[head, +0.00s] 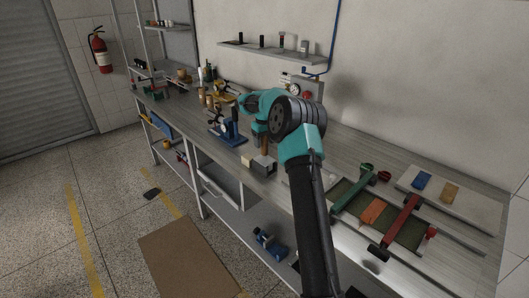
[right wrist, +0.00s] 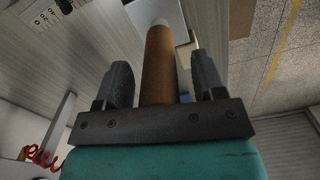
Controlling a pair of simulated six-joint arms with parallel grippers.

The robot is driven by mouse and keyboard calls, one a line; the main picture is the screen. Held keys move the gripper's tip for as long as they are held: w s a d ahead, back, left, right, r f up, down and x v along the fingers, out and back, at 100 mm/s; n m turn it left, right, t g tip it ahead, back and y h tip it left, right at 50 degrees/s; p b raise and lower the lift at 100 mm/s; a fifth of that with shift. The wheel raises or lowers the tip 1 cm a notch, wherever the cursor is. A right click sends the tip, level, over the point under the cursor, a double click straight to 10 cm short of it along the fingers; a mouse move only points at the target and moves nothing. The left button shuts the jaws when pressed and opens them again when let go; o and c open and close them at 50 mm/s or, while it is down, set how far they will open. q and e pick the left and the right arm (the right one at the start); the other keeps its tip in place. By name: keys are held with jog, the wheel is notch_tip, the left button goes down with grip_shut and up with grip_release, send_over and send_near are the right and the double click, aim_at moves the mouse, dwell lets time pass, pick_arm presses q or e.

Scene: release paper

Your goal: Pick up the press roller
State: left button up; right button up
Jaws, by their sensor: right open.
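My right gripper (head: 262,138) reaches over the long grey bench, partly hidden by its own teal wrist. In the right wrist view its two dark fingers (right wrist: 161,65) stand apart. A brown cylinder with a pale end (right wrist: 159,62), perhaps the press roller's handle, lies between them, with gaps visible on both sides. In the head view a small brown upright piece (head: 264,146) shows just below the wrist and looks like the same thing. I cannot make out a roller head. My left gripper is not in view.
A blue stand (head: 229,130) is left of my gripper, and a small pale-and-dark block (head: 262,164) is just in front. A green-handled tool (head: 350,195) and a red-handled tool (head: 401,228) lie across a tray at right. A wall shelf (head: 270,52) runs behind.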

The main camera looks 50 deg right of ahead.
jog(key=shift+c, duration=0.2)
grip_shut()
dwell(0.3)
jog(key=shift+r, duration=0.1)
notch_tip(320, 180, up, 10)
jog(key=shift+f, duration=0.1)
dwell(0.5)
dwell(0.4)
